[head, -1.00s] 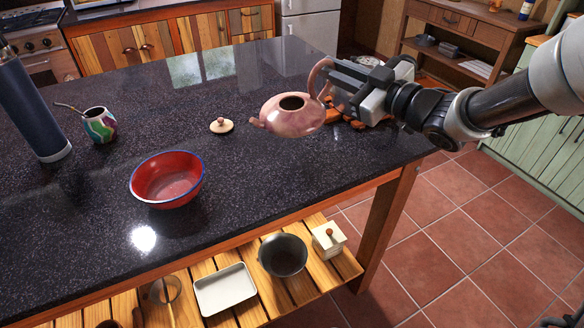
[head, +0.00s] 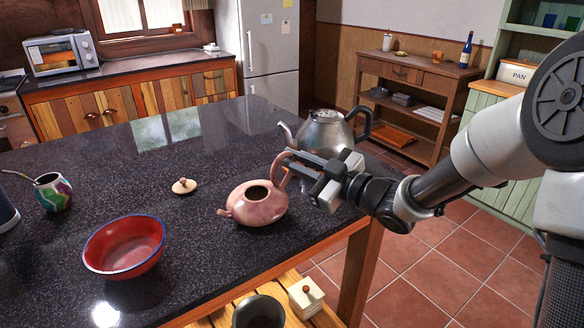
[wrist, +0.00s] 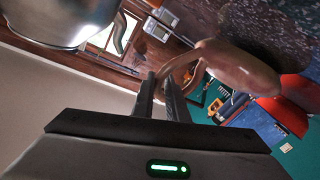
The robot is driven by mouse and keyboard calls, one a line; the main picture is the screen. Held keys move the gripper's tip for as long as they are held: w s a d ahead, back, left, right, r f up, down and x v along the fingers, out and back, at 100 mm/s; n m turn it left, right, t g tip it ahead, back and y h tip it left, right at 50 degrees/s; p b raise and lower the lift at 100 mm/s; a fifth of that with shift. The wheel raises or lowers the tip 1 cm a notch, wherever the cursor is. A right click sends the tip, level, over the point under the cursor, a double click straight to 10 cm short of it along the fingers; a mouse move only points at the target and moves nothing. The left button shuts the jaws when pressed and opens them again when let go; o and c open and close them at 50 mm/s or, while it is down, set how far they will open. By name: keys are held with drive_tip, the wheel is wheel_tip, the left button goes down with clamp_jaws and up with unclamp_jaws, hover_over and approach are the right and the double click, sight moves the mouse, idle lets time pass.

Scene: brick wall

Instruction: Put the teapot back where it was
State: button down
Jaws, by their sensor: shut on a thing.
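The pink teapot (head: 258,205), lidless with a dark round opening, is upright at the right part of the dark countertop, its spout to the left. My gripper (head: 284,168) is shut on its handle from the right. I cannot tell whether its base touches the counter. In the wrist view the teapot (wrist: 240,66) shows at upper right, its handle between my fingers (wrist: 165,92). The lid (head: 184,186), pale with a wooden knob, lies on the counter left of the teapot.
A metal kettle (head: 324,133) stands close behind my gripper. A red bowl (head: 124,247) and a colourful cup (head: 53,192) are on the left. The counter (head: 215,150) behind the lid is clear. A slatted lower shelf holds a dark bowl (head: 259,312) and a small box (head: 306,298).

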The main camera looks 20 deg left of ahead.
drive_tip(key=shift+f, duration=0.35)
drive_tip(key=c, duration=1.8)
unclamp_jaws()
drive_tip(key=shift+s, duration=0.1)
drive_tip(key=shift+o, duration=0.2)
drive_tip(key=shift+f, duration=0.15)
drive_tip(key=p+v, duration=0.2)
drive_tip(key=v, duration=1.5)
drive_tip(key=shift+d+p, duration=0.25)
drive_tip(key=shift+p, duration=0.05)
drive_tip(key=shift+f, duration=0.1)
